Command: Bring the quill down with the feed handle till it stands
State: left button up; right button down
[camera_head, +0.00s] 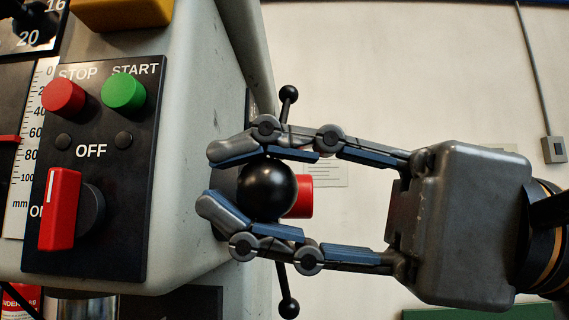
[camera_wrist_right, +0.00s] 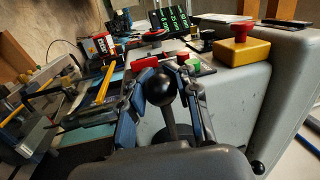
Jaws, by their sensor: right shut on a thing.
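The feed handle has a large black ball knob (camera_head: 266,190) at the end of a spoke pointing toward the camera. Two thinner spokes with small black balls (camera_head: 288,93) stand above and below it. My right gripper (camera_head: 222,182) is shut on the large knob, one finger above and one below. The wrist view also shows the knob (camera_wrist_right: 158,88) between the fingers, with its dark spoke below it. A red pointer (camera_head: 8,138) stands near 60 on the white mm depth scale (camera_head: 38,165). The quill itself cannot be made out. My left gripper is not seen.
A black panel (camera_head: 125,235) carries a red STOP button (camera_head: 63,97), a green START button (camera_head: 123,92) and a red rotary switch (camera_head: 60,210) close to the fingertips. A red cylinder (camera_head: 304,196) shows behind the knob. A yellow box with a red button (camera_wrist_right: 240,45) stands nearby.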

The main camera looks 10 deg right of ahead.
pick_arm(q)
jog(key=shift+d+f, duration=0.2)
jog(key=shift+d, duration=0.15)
pick_arm(e)
jog(key=shift+f, duration=0.3)
jog(key=c, duration=1.3)
grip_release()
jog(key=shift+d, duration=0.15)
jog(key=o, duration=0.3)
jog(key=shift+d, duration=0.3)
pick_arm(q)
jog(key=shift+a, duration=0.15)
pick_arm(e)
jog(key=shift+a, duration=0.25)
jog(key=shift+d, duration=0.1)
jog(key=v, duration=1.2)
